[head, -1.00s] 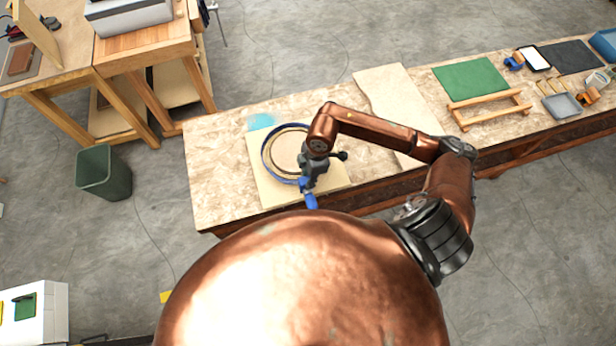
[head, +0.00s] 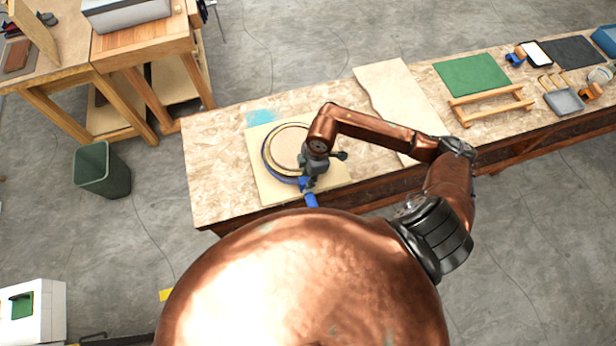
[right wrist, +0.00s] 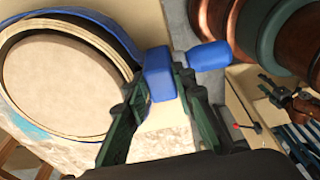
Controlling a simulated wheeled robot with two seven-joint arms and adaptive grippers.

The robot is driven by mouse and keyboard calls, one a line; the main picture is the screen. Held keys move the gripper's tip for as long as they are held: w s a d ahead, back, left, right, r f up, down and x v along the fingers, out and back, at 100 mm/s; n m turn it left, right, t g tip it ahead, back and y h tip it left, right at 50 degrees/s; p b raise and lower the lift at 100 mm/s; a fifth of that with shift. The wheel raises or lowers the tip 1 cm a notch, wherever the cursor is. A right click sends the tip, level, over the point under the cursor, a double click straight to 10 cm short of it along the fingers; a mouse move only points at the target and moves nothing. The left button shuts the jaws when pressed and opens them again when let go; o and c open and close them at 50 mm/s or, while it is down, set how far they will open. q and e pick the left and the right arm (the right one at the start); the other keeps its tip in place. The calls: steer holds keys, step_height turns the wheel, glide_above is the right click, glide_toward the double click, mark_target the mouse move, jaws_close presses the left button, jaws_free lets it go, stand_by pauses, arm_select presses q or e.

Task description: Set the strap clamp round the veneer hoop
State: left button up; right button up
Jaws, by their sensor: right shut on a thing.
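The veneer hoop (head: 270,139) is a pale ring around a round tan form, lying on a pale square board (head: 265,190). The strap clamp's blue strap (head: 265,160) loops around the outside of the hoop, close to the board. In the right wrist view the strap (right wrist: 98,17) runs along the outer side of the hoop (right wrist: 85,32). My right gripper (head: 307,178) is at the hoop's near right side, shut on the clamp's blue block (right wrist: 159,75). The blue handle (right wrist: 208,56) points away from the hoop. The arm hides the hoop's right side. My left gripper is out of view.
The workbench (head: 215,170) has a light blue patch, a pale sheet (head: 390,95), a green mat (head: 472,76) and a wooden frame (head: 490,105) to the right. A green bin (head: 103,170) stands on the floor at left. The bench's left end is clear.

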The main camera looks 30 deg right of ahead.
steer(key=shift+f, duration=0.2)
stand_by(0.7)
steer(key=o, duration=1.2)
steer(key=shift+c, duration=0.2)
step_height(320, 180, up, 12)
steer(key=d, duration=0.1)
steer(key=shift+s+d, duration=0.25)
steer(key=shift+s, duration=0.05)
steer(key=r+p, duration=0.1)
steer(key=r, duration=0.1)
steer(key=r+p, duration=0.2)
steer(key=d+r+p, duration=0.1)
steer(key=shift+s+r, duration=0.1)
steer(key=shift+r, duration=0.3)
steer(key=shift+r+p, duration=0.1)
steer(key=shift+p, duration=0.2)
